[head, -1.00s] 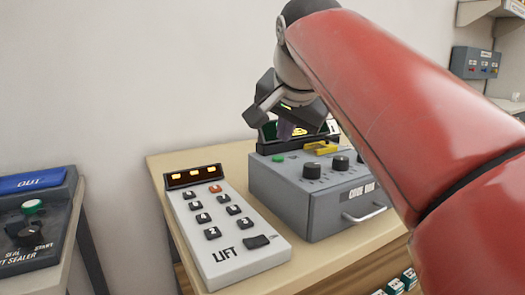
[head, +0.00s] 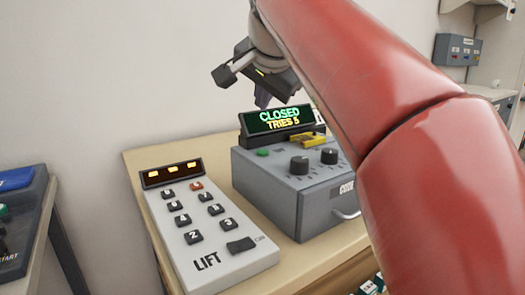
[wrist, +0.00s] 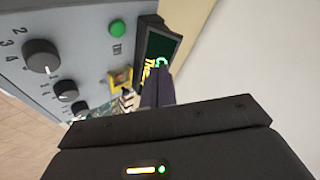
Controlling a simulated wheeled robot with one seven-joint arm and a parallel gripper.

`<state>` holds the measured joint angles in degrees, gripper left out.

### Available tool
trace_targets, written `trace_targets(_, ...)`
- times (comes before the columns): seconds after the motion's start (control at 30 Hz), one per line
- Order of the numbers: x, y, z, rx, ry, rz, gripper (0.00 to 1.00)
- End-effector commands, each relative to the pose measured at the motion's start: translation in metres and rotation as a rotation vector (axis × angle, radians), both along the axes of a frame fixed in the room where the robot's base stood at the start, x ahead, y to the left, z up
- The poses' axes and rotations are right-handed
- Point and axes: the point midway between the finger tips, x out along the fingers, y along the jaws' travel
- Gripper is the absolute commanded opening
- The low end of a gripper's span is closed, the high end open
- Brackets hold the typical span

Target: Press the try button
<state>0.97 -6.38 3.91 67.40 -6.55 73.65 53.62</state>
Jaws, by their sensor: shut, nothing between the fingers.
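The grey code box (head: 265,185) stands on the table, with dark knobs on its top. A round green button (head: 262,152) sits at the top's back left corner; it also shows in the wrist view (wrist: 117,28), with a small label beside it that is hard to read. A display (head: 277,118) behind it reads "CLOSED" and "TRIES 5". My gripper (head: 262,101) is shut and empty, above the display and apart from the green button. In the wrist view its fingers (wrist: 157,88) overlap part of the display.
A yellow part (head: 305,139) sits on the box near the display. A white lift keypad (head: 208,230) stands to the left on the same table (head: 135,165). A wall runs behind. My red arm hides the box's right side.

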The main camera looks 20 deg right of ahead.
Motion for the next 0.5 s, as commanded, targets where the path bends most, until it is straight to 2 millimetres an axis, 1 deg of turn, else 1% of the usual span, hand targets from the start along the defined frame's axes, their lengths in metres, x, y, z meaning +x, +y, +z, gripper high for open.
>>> trace_targets(0.03, -0.001, 0.0, -0.01, 0.0, 0.001, 0.0, 0.0)
trace_targets(0.13, -0.001, 0.0, -0.026, 0.0, 0.001, 0.0, 0.0)
trace_targets(0.2, 0.0, 0.0, -0.04, 0.0, 0.0, 0.0, 0.0)
trace_targets(0.4, 0.0, 0.0, -0.06, 0.0, 0.0, 0.0, 0.0)
trace_targets(0.5, 0.0, 0.0, -0.065, 0.0, -0.001, 0.0, 0.0)
